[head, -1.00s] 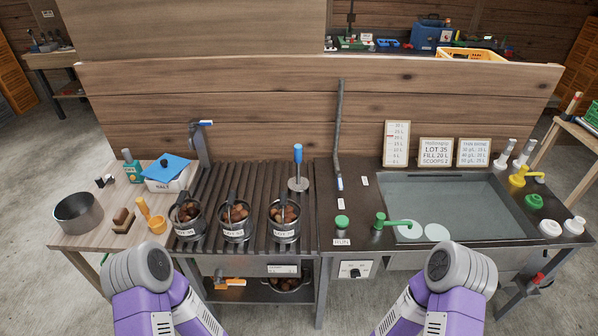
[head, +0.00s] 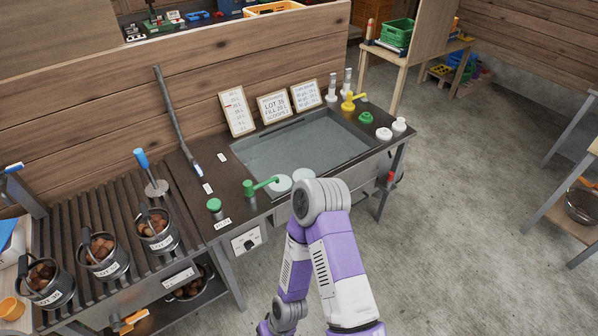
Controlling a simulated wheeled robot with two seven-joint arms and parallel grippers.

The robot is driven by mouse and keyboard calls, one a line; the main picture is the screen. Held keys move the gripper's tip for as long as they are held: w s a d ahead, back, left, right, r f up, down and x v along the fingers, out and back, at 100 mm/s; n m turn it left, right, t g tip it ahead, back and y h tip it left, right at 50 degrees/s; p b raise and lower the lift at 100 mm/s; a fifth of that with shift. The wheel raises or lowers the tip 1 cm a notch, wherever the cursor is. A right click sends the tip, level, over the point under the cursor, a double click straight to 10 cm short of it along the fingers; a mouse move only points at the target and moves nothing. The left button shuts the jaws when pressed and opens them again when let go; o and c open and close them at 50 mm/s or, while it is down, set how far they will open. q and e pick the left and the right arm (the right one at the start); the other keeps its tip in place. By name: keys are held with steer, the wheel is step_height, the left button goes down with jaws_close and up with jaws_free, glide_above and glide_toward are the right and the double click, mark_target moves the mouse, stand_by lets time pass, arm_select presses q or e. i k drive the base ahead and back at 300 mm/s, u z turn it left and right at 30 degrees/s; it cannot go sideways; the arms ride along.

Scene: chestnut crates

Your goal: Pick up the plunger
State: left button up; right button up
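The plunger, which I take to be the blue-handled tool with a thin shaft and a round metal disc at its foot (head: 156,188), stands on the slatted rack (head: 115,200) at the left of the head view. Its blue handle points up, and nothing holds it. It stands behind the metal pots of chestnuts. One of my purple arms shows at the lower middle, well to the right of the plunger and in front of the bench. Neither gripper shows.
Several pots of chestnuts, one of them a pot (head: 158,237) close to the plunger, line the rack's front. A grey pipe (head: 178,125) rises to its right. A sunken basin (head: 300,150) with a green tap (head: 260,186) lies further right. Open concrete floor lies right of the bench.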

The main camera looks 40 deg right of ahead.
mark_target(156, 189)
steer(key=k, duration=0.25)
steer(key=z, duration=1.3)
steer(key=i, duration=0.85)
steer(key=u, duration=0.2)
